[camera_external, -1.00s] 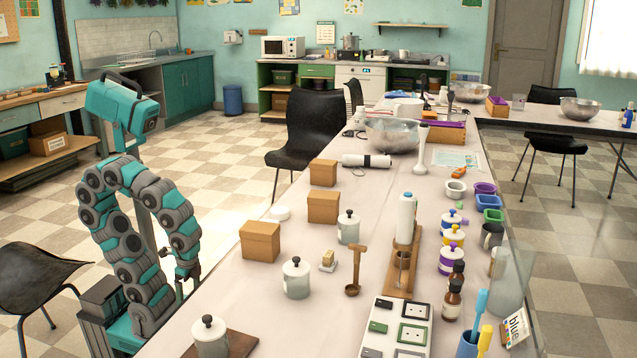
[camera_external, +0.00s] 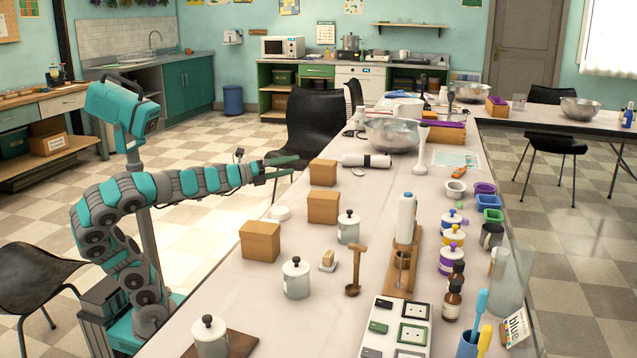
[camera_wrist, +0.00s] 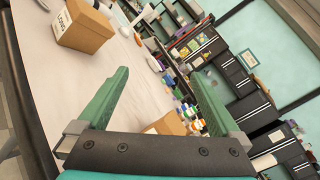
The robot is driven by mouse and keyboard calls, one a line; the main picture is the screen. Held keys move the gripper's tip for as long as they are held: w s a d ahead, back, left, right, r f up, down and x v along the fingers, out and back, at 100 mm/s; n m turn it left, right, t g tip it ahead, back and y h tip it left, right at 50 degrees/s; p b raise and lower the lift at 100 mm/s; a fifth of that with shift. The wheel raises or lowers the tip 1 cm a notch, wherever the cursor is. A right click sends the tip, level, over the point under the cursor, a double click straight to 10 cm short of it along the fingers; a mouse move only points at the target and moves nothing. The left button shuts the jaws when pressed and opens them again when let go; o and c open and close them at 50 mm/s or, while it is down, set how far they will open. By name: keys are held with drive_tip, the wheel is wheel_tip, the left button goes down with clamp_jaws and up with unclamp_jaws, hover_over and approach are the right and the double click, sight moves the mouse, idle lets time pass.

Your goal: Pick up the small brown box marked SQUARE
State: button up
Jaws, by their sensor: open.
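Three small brown boxes stand on the long table: a far one (camera_external: 323,173), a middle one (camera_external: 323,208) and a near one (camera_external: 260,241). No marking is readable on them in the external view. In the wrist view, one brown box (camera_wrist: 88,28) bears a label reading LONG. Another brown box (camera_wrist: 172,124) is partly hidden behind my gripper's palm, and its label cannot be read. I cannot tell which box is marked SQUARE. My gripper (camera_external: 290,167) is open and empty, left of the far box and apart from it; its green fingers (camera_wrist: 160,76) are spread in the wrist view.
A white round item (camera_external: 280,213) lies near the table's left edge. Lidded jars (camera_external: 348,229), a soap dish (camera_external: 328,261) and a wooden scoop (camera_external: 356,272) stand right of the boxes. A black chair (camera_external: 312,130) is just behind my gripper.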

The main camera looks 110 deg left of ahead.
drive_tip(key=w+d+f+m+t+h+b, duration=0.15)
drive_tip(key=w+d+m+t+h, duration=0.3)
drive_tip(key=m, duration=0.45)
drive_tip(key=m+h, duration=0.5)
drive_tip(key=m, duration=0.2)
approach(332, 196)
drive_tip(key=shift+w+a+r+g, duration=0.2)
drive_tip(key=shift+w+a, duration=0.1)
drive_tip(key=shift+w, duration=0.15)
drive_tip(key=shift+w+a+r+g, duration=0.15)
drive_tip(key=shift+w+a+r, duration=0.1)
drive_tip(key=shift+w, duration=0.25)
drive_tip(key=shift+w+f+h, duration=0.15)
drive_tip(key=shift+f+h, duration=0.2)
drive_tip(key=shift+f, duration=0.05)
drive_tip(key=shift+w+f+b, duration=0.2)
drive_tip(key=shift+w+b, duration=0.15)
drive_tip(key=shift+w, duration=0.65)
drive_tip(key=shift+w+a, duration=0.2)
drive_tip(key=shift+w, duration=1.2)
drive_tip(key=shift+w+a, duration=0.15)
drive_tip(key=shift+w, duration=1.3)
drive_tip(key=shift+c, duration=0.4)
drive_tip(key=c, duration=1.3)
